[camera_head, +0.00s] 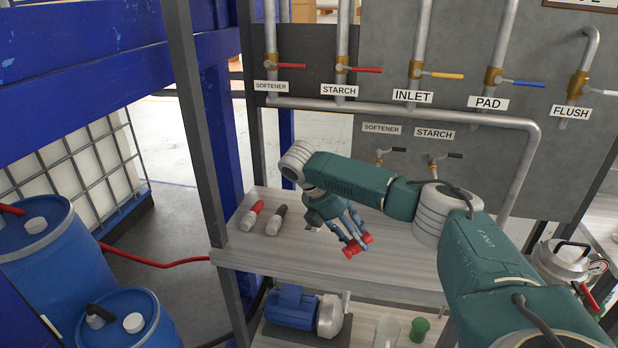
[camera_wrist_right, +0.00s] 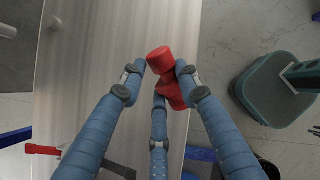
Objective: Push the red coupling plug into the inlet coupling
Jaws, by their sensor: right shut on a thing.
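My right gripper (camera_head: 355,240) is above the grey wood-grain worktop, its blue fingers shut on a red piece, which I take to be the red coupling plug (camera_head: 350,250). In the right wrist view the plug (camera_wrist_right: 158,60) shows between the fingertips, partly covered by them, with more red just below it. The yellow-handled valve (camera_head: 440,75) by the INLET label (camera_head: 412,96) is on the grey panel, well behind and above the gripper. I cannot pick out an inlet coupling for certain. My left gripper is not in view.
Two pale pieces, one red-ended (camera_head: 251,216) and one black-ended (camera_head: 277,220), lie on the worktop (camera_head: 300,252) left of the gripper. Two small taps (camera_head: 380,155) are on the panel behind my right arm. Blue drums (camera_head: 40,255) stand at left; a pot (camera_head: 562,258) is at right.

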